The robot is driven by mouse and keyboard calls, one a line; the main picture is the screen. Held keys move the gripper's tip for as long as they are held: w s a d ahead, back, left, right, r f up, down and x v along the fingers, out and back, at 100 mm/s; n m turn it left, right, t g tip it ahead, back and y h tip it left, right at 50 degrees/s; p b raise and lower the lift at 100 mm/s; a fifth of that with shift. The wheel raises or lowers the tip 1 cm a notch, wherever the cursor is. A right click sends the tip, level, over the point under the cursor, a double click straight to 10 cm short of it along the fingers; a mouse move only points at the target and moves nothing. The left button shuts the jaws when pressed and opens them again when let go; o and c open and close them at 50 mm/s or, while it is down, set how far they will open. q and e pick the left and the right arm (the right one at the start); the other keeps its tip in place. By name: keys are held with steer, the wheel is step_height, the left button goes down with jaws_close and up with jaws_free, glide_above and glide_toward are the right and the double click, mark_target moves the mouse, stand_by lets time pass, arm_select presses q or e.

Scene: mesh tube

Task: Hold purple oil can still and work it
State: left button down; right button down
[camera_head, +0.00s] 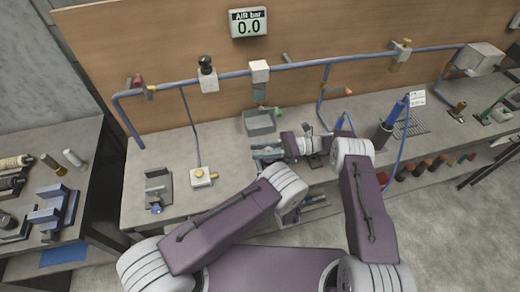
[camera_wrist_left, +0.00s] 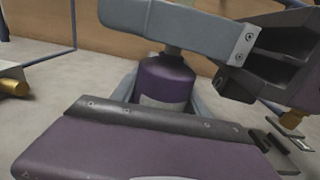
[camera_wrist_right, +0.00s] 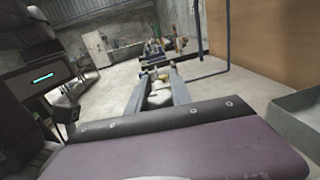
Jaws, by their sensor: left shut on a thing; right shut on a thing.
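The purple oil can (camera_wrist_left: 167,82) stands upright in the left wrist view, with a pale band low on its body. My left gripper (camera_wrist_left: 163,75) has its grey fingers on either side of the can's body and is shut on it. My right gripper (camera_head: 308,145) reaches across above the can, and one finger shows over the can's neck in the left wrist view. In the right wrist view it is shut around a pale part with a yellow spot (camera_wrist_right: 162,77), apparently the can's top. In the head view the grippers and arms hide most of the can.
A grey tray (camera_head: 259,124) sits behind the grippers. A white valve block (camera_head: 203,177) and a metal bracket (camera_head: 158,189) are to the left. A blue cylinder (camera_head: 396,112) stands to the right.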

steer(key=shift+s+n+g, duration=0.15)
steer(key=shift+n+g, duration=0.35)
steer(key=shift+g, duration=0.3)
steer(key=c, duration=1.1)
jaws_free()
steer(key=shift+c, duration=0.2)
step_height(320, 180, up, 10)
